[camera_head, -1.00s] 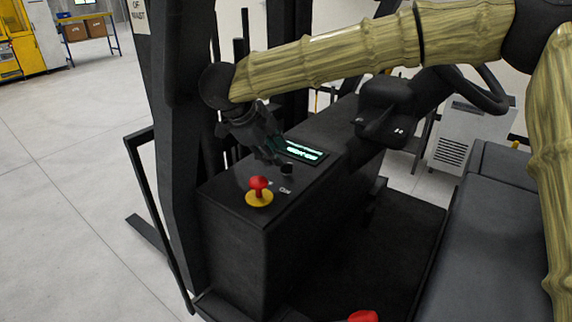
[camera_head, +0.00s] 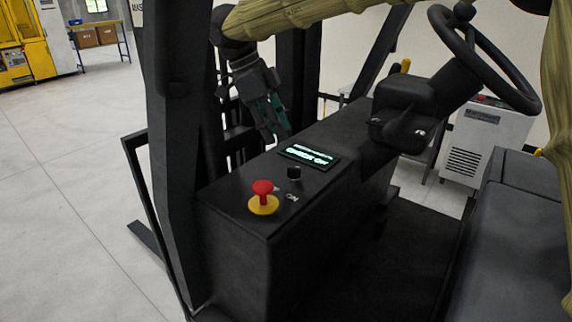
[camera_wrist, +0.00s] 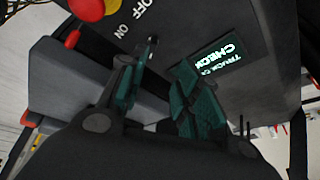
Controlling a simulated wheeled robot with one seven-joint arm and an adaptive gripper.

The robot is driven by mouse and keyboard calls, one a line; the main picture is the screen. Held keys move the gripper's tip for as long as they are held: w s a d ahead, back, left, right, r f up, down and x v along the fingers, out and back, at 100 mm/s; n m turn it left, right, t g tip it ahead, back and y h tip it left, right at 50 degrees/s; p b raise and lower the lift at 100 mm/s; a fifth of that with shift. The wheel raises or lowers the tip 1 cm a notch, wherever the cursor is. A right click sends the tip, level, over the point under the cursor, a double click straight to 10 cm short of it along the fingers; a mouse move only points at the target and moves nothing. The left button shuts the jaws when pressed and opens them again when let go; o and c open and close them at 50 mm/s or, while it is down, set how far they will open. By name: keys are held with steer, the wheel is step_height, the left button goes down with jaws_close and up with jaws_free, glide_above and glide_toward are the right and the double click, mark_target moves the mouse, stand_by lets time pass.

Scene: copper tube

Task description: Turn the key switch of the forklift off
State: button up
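The key switch (camera_head: 294,172) is a small black knob on top of the forklift's dark console (camera_head: 240,190), between the red button and the lit display. White ON lettering is beside it; which way the knob points is too small to tell. In the wrist view, OFF and ON lettering shows at the top, and a small dark knob (camera_wrist: 152,40) sits just beyond the left fingertip. My gripper (camera_head: 277,130) is above and behind the switch, apart from it, tilted down. The wrist view shows its teal-padded fingers (camera_wrist: 165,65) spread with nothing between them.
A red mushroom button on a yellow base (camera_head: 263,198) stands close in front of the switch. The lit display (camera_head: 309,156) is behind it, with CHECK readable in the wrist view. The steering wheel (camera_head: 480,60) and column are at the right, the mast post (camera_head: 180,120) at the left.

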mark_target(293, 167)
steer(key=p+x, duration=0.1)
steer(key=x, duration=0.2)
steer(key=s+p+x, duration=0.1)
steer(key=x, duration=0.2)
steer(key=p+x, duration=0.1)
steer(key=x, duration=0.3)
steer(key=shift+s+d, duration=0.15)
steer(key=shift+s, duration=0.1)
